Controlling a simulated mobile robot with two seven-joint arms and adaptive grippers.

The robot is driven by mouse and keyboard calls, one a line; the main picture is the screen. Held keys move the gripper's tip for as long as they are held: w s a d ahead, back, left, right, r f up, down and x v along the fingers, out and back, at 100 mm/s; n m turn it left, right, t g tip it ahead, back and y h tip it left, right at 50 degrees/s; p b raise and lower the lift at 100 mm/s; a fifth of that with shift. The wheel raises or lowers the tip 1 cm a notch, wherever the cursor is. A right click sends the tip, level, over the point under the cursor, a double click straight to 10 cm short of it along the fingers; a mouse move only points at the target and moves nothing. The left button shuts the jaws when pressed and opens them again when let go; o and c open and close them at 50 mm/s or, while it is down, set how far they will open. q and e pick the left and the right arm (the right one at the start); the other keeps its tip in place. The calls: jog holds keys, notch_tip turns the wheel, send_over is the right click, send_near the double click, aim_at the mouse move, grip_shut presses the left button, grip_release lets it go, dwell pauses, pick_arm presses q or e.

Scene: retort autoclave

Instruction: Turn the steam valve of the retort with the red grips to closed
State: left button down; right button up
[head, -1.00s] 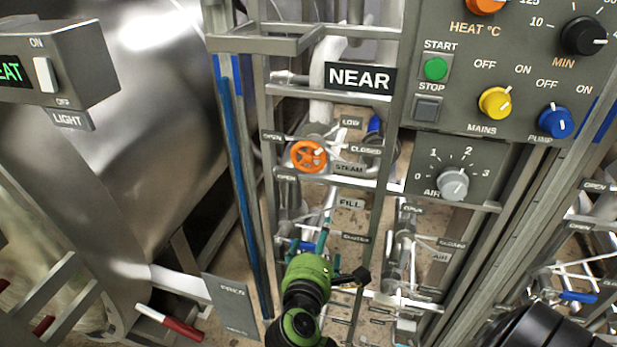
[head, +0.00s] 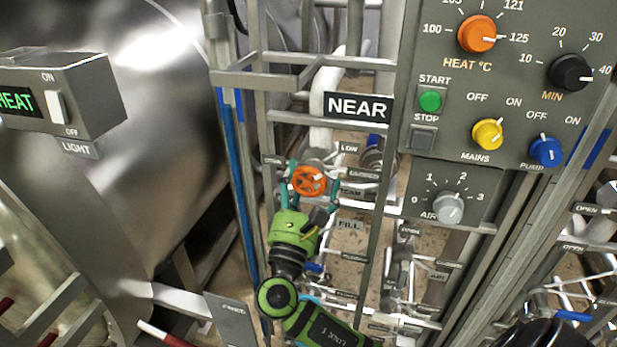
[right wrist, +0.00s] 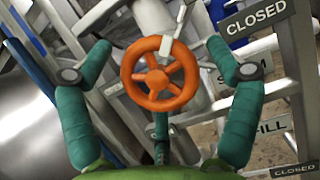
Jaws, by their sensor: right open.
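The steam valve is an orange spoked handwheel (head: 309,181) under the NEAR sign, with a STEAM label partly hidden beside it. In the right wrist view the wheel (right wrist: 160,74) sits between my fingers, and a white pointer (right wrist: 178,24) stands up at its top rim. My right gripper (head: 313,176) is open, with teal fingers on both sides of the wheel. In the right wrist view its fingers (right wrist: 159,52) look apart from the rim. A red-gripped handle (head: 163,335) shows at the lower left, by the steel vessel (head: 150,110). My left gripper is not in view.
The NEAR sign (head: 357,106) hangs on a steel frame. A control panel (head: 450,75) with coloured knobs stands right of the wheel. A CLOSED plate (right wrist: 255,16), a blue-handled valve (head: 374,140) and pipes lie close to the wheel. A blue-edged post (head: 243,190) stands to its left.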

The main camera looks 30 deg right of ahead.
jog(key=c, duration=1.1)
jog(key=shift+f, duration=0.1)
jog(key=shift+c, duration=0.2)
jog(key=shift+f+m+g+h+b, duration=0.15)
jog(key=shift+m+g+h+b, duration=0.25)
jog(key=shift+m+b, duration=0.5)
jog(key=m+g+b, duration=0.2)
jog(key=m, duration=0.1)
jog(key=shift+f+m+h, duration=0.1)
jog(key=shift+m+h, duration=0.2)
jog(key=shift+h, duration=0.1)
jog(key=m+g+b, duration=0.1)
jog(key=m+b, duration=0.1)
jog(key=m, duration=0.2)
jog(key=shift+a+g, duration=0.1)
jog(key=shift+g, duration=0.3)
jog(key=shift+m+g+h+b, duration=0.3)
jog(key=shift+m+g+b, duration=0.55)
jog(key=shift+m, duration=0.75)
jog(key=shift+r, duration=0.2)
